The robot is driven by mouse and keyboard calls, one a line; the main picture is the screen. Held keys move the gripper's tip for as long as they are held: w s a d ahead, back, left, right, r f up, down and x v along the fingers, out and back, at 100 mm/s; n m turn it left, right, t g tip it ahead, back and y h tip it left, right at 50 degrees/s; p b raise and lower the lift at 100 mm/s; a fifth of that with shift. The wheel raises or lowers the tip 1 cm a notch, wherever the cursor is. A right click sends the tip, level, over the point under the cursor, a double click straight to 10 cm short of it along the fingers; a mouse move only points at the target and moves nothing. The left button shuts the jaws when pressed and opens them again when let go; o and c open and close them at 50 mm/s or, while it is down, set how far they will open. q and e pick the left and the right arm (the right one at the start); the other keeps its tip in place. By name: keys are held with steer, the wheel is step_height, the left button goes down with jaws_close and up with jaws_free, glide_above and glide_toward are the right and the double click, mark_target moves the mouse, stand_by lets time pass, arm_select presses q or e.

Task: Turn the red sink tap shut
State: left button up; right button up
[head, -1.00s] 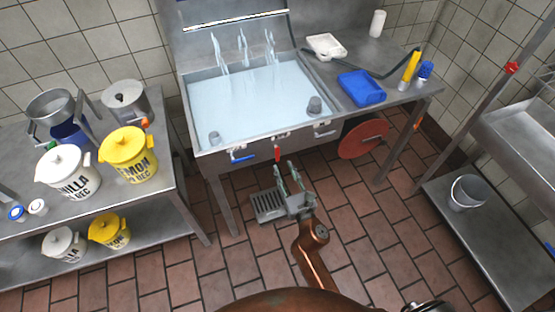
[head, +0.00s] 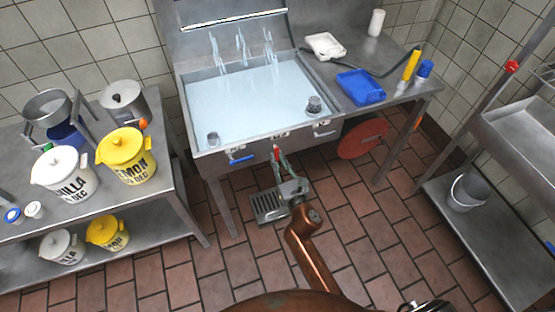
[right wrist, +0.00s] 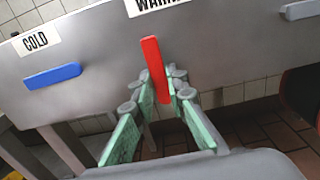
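The red tap handle (head: 276,154) hangs on the sink's front panel, under the middle valve. In the right wrist view, the red handle (right wrist: 152,62) stands nearly upright, leaning slightly, its top to the left. My right gripper (head: 280,166) is at the handle from below and in front. In the right wrist view, its green-padded fingertips (right wrist: 160,92) are on either side of the handle's lower end. The gap is narrow; I cannot tell whether the pads touch it. My left gripper is not in view.
A blue tap handle (head: 241,159) labelled COLD is to the left of the red one. The sink (head: 208,98) holds water. A table with pots (head: 63,172) stands left; a red disc (head: 362,139) is under the counter.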

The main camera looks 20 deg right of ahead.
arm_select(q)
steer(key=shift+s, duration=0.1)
arm_select(e)
jaws_close()
steer(key=shift+a, duration=0.1)
